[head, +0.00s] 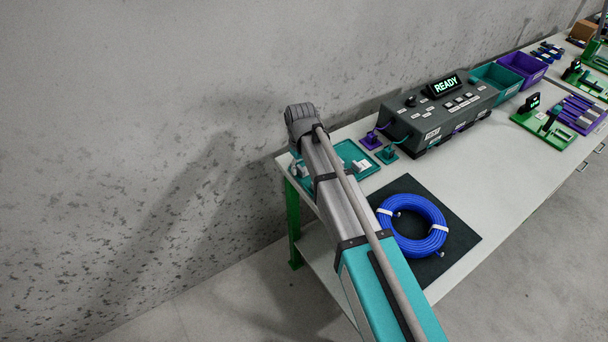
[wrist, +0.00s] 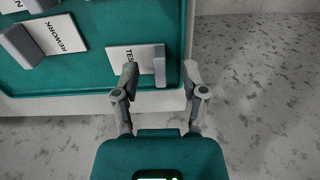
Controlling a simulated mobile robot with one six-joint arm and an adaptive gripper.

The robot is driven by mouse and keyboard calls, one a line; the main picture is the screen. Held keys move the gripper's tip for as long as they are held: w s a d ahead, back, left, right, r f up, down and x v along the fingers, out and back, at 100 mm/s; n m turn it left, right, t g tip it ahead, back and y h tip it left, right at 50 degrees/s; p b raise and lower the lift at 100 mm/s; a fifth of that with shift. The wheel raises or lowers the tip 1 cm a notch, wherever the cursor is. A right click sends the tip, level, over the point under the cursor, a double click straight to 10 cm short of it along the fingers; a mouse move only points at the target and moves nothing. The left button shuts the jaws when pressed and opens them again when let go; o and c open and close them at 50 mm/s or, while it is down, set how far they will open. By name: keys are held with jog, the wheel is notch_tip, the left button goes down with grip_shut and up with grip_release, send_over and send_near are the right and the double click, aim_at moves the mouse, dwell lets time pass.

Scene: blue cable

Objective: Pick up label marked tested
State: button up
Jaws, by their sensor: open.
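The label marked with the letters "TES" (wrist: 122,58) is a white plate with a grey upright block (wrist: 159,66) at its right end. It lies on the teal tray (wrist: 95,85), near the tray's right edge; the rest of its word is hidden behind a finger. My gripper (wrist: 159,74) is open, with one finger on each side of the grey block in the wrist view. I see no contact, and I cannot tell the height gap. In the head view my arm hides the gripper and part of the tray (head: 366,172).
A label marked "REWORK" (wrist: 68,36) with its own grey block lies left of it, and another label (wrist: 12,5) sits at the top left. The head view shows a blue cable coil (head: 413,216) on a black mat (head: 462,237) and a grey tester reading READY (head: 425,122).

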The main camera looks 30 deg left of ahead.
jog(key=shift+f, duration=0.3)
dwell(0.5)
grip_shut()
